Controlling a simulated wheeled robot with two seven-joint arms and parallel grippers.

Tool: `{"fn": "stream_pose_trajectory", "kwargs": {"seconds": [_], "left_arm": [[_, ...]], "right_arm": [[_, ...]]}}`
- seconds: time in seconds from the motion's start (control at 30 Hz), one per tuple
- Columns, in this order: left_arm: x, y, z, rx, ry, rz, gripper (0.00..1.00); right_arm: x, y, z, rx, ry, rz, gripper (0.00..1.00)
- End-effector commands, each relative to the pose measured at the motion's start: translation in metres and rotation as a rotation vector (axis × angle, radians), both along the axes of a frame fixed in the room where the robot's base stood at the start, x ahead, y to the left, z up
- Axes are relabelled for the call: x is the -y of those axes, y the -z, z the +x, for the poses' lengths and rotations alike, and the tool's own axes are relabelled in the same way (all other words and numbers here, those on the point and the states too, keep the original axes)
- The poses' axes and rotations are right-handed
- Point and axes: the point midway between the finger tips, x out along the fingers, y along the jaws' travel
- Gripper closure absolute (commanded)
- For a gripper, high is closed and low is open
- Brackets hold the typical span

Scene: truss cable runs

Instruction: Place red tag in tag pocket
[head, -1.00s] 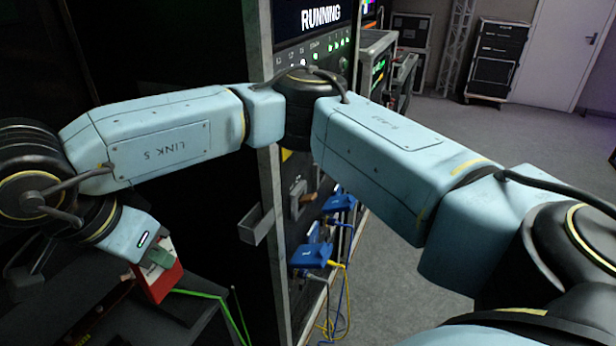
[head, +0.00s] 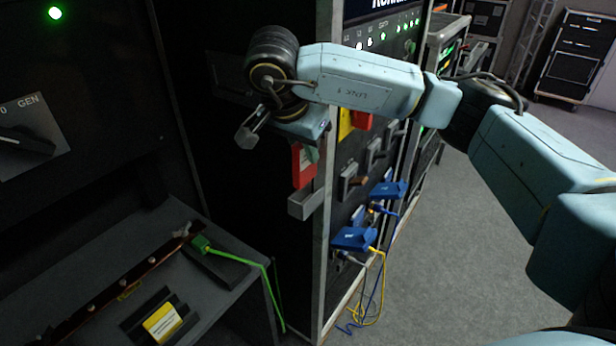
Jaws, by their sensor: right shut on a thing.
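The red tag (head: 301,172) is held in my right gripper (head: 308,152), against the dark side of the rack near its front corner. The gripper is shut on the tag's upper part, and its fingers partly hide that edge. A grey open-topped holder, which looks like the tag pocket (head: 304,206), is fixed at the rack's corner post. The tag hangs upright right above the pocket, its lower edge close to the pocket's mouth. I cannot tell whether the tag has entered it. My left gripper is not in view.
Grey switch handles, a yellow plate (head: 345,123) and blue connectors (head: 352,238) with loose cables line the rack front. At lower left, a green clamp (head: 201,243) with a green cable sits by a copper bar (head: 130,272). A yellow label (head: 162,323) lies nearby. The floor at right is clear.

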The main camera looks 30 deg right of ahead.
Motion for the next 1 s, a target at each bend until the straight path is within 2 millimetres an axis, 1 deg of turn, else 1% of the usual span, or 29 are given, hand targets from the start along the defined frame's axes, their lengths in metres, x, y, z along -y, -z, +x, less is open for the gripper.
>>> {"fn": "stream_pose_trajectory", "kwargs": {"seconds": [0.03, 0.07, 0.13, 0.33, 0.57, 0.7, 0.9, 1.0], "left_arm": [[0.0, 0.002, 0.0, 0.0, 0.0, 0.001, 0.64], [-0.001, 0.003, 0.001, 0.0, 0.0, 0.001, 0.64], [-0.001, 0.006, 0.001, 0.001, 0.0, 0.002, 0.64], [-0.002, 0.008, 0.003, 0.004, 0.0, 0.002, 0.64], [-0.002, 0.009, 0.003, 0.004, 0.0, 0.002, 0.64], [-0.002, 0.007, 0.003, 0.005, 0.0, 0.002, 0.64], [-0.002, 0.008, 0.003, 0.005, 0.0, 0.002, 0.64], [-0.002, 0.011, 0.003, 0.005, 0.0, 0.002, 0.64]], "right_arm": [[0.009, 0.001, 0.003, 0.0, 0.005, 0.001, 1.0], [0.006, 0.01, 0.002, -0.004, -0.002, 0.0, 1.0], [0.005, 0.02, 0.002, -0.004, -0.002, 0.0, 1.0], [0.005, 0.034, 0.002, -0.001, -0.002, 0.001, 1.0], [0.005, 0.065, 0.001, -0.003, -0.001, 0.0, 1.0], [0.009, 0.07, 0.003, 0.0, 0.0, -0.001, 1.0], [0.009, 0.07, 0.003, 0.0, 0.0, -0.001, 1.0], [0.009, 0.074, 0.003, 0.0, 0.0, -0.001, 1.0]]}}
